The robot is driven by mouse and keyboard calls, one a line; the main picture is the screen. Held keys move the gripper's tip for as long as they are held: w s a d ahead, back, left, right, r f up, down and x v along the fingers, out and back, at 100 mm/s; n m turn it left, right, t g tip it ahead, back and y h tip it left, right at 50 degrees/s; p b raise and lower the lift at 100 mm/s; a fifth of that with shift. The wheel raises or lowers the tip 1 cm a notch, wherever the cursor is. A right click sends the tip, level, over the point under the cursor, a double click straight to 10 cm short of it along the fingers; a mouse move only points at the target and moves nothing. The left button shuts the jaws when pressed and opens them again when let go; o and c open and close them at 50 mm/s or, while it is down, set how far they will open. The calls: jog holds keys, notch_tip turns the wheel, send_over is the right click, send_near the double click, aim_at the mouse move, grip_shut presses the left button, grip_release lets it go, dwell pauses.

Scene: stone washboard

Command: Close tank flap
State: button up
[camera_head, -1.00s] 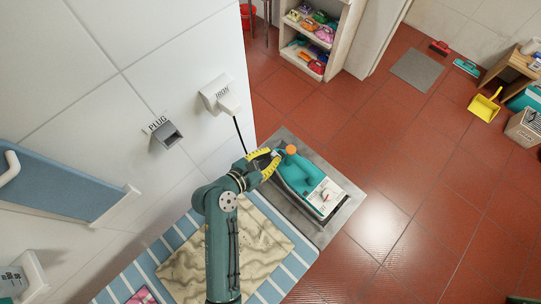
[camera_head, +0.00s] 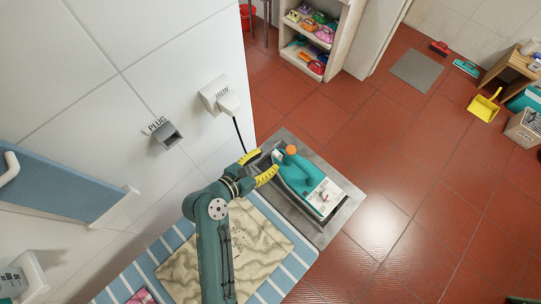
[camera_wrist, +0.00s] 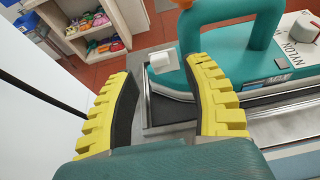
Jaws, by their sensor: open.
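A teal iron (camera_head: 297,174) with an orange knob (camera_head: 291,150) sits on the grey metal rest at the board's end. In the wrist view, the iron's teal body (camera_wrist: 232,58) fills the upper right. A small white piece (camera_wrist: 163,61), perhaps the tank flap, shows at its near end, beyond my fingertips; whether it is open or closed I cannot tell. My gripper (camera_head: 268,161) is open and empty, just left of the iron. In the wrist view its yellow, ridged fingers (camera_wrist: 155,75) are spread wide, the right one close to the iron.
The metal rest (camera_head: 338,219) surrounds the iron. A black cord runs from the white IRON wall box (camera_head: 214,95) towards the rest. The wall and grey PLUG holder (camera_head: 168,137) stand to the left. A patterned cloth (camera_head: 190,270) lies on the striped board. Red floor (camera_head: 410,190) is open to the right.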

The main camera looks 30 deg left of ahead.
jog(key=v, duration=0.9)
jog(key=shift+s, duration=0.2)
jog(key=shift+r, duration=0.1)
jog(key=shift+c, duration=0.4)
jog(key=shift+d+f+m+h+b, duration=0.45)
jog(key=shift+m+h+b, duration=0.2)
jog(key=shift+b, duration=0.2)
jog(key=c, duration=0.6)
jog(key=s+a+b, duration=0.1)
jog(key=s+a+f+n+t+b, duration=0.1)
jog(key=b, duration=0.1)
jog(key=shift+a+f+y, duration=0.2)
jog(key=shift+f+y, duration=0.05)
jog(key=shift+f, duration=0.05)
grip_shut()
jog(key=x, duration=0.4)
jog(key=b+x, duration=0.1)
jog(key=x, duration=0.8)
jog(key=shift+w+r, duration=0.2)
jog(key=shift+w, duration=0.2)
